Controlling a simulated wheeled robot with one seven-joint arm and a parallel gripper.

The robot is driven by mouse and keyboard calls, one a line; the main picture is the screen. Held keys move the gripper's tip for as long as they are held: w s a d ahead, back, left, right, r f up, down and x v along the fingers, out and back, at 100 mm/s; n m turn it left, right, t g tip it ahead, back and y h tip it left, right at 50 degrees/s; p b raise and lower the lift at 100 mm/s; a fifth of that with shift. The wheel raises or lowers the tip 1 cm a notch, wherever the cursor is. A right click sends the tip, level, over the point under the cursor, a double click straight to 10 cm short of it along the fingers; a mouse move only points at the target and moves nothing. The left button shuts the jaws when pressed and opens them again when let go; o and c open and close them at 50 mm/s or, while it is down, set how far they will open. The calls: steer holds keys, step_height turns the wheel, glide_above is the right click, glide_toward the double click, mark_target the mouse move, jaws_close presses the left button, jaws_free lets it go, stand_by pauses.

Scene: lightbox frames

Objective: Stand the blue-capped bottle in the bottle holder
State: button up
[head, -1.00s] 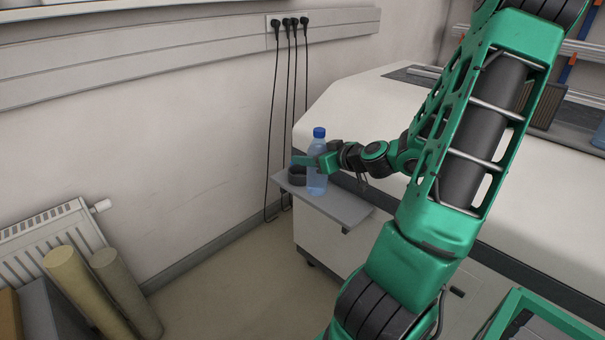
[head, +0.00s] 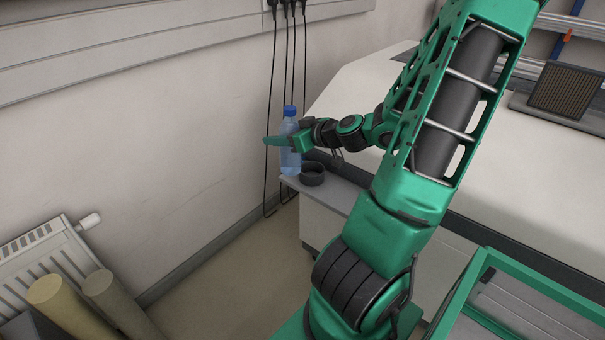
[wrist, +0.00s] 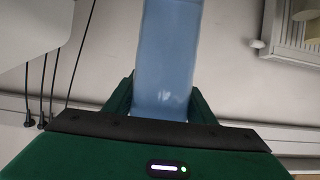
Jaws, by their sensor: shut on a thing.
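The blue-capped bottle (head: 290,158) is translucent blue and upright in the head view, at the left end of the small grey shelf. My gripper (head: 284,141) is shut on its upper body, below the cap. In the wrist view the bottle (wrist: 168,60) stands between both green fingers (wrist: 162,105); its cap is out of that view. The bottle holder (head: 313,174), a short black open ring, sits on the shelf just right of the bottle in the head view and looks empty. I cannot tell whether the bottle's base touches the shelf.
The grey shelf (head: 340,192) is attached to a white cabinet (head: 325,229). The wall with hanging black cables (head: 272,70) is close behind the bottle. A radiator (head: 40,262) and rolled tubes (head: 62,305) stand at the lower left. Floor is clear between.

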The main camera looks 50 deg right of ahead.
steer(key=w+d+f, duration=0.1)
steer(key=d+f, duration=0.9)
steer(key=d, duration=0.1)
steer(key=shift+w+d+f, duration=0.3)
steer(key=shift+w+f, duration=0.05)
steer(key=shift+f, duration=0.05)
steer(key=o, duration=1.6)
steer(key=shift+f, duration=0.15)
steer(key=v, duration=1.2)
steer(key=shift+s, duration=0.1)
